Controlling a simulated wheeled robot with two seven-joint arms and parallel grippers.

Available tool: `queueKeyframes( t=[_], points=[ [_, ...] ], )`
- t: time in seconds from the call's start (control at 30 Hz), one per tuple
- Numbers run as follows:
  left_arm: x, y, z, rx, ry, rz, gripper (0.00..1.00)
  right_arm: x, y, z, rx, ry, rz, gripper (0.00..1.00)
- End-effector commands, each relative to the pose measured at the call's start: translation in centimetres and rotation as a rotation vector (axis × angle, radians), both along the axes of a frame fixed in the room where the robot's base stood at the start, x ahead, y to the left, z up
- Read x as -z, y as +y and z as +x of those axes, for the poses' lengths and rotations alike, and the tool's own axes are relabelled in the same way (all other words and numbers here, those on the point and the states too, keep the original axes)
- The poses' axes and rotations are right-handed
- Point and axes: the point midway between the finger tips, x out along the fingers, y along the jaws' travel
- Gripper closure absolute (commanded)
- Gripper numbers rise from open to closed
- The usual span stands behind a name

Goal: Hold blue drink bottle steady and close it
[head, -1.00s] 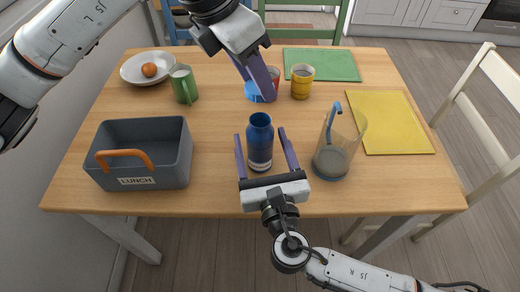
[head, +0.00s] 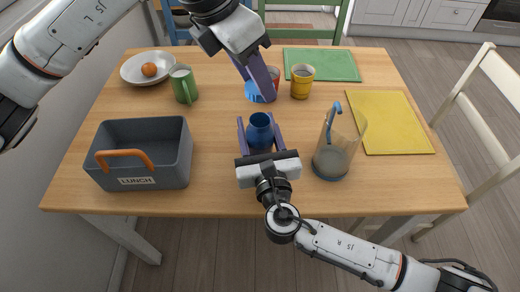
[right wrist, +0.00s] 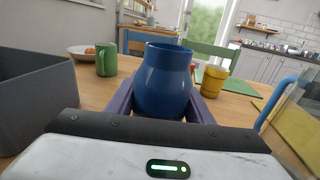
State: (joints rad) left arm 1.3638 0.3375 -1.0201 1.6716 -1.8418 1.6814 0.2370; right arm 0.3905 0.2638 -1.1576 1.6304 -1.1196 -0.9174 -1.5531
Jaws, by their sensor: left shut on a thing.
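The blue drink bottle (head: 260,131) stands upright on the table with its mouth open. It fills the middle of the right wrist view (right wrist: 165,82). My right gripper (head: 259,126) reaches in from the front, with one finger on each side of the bottle. A narrow gap seems to remain beside the bottle, and contact is not clear. My left gripper (head: 262,92) comes down from above, behind the bottle, shut on a blue lid (head: 252,91). The fingers hide part of the lid, which is apart from the bottle.
A grey lunch box (head: 140,125) with an orange handle stands left. A clear container (head: 335,160) with a blue stick is close on the right. A green mug (head: 184,86), a yellow cup (head: 302,84) and a red cup (head: 275,74) stand behind.

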Motion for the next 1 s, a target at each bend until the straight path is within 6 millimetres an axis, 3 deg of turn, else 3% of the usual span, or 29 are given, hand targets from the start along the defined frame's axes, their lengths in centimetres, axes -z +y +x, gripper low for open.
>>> queueKeyframes(
  t=[0.03,0.1,0.23,0.57,1.0],
  points=[
    [0.0,0.0,0.0,0.000,0.000,0.000,0.81,0.0,0.0,0.0,0.000,0.000,0.000,0.82],
    [0.0,0.0,0.0,0.000,0.000,0.000,0.81,0.0,0.0,0.0,0.000,0.001,0.000,0.93],
    [0.6,0.0,0.0,-0.001,0.000,0.000,0.81,0.0,0.0,0.0,0.000,0.001,0.000,0.94],
    [4.8,0.0,0.0,-0.001,-0.004,-0.008,0.81,0.0,0.0,0.0,0.000,0.001,0.000,0.94],
    [4.9,-0.1,0.0,0.000,-0.006,-0.008,0.81,0.1,0.0,0.0,0.000,0.001,0.000,0.94]
  ],
)
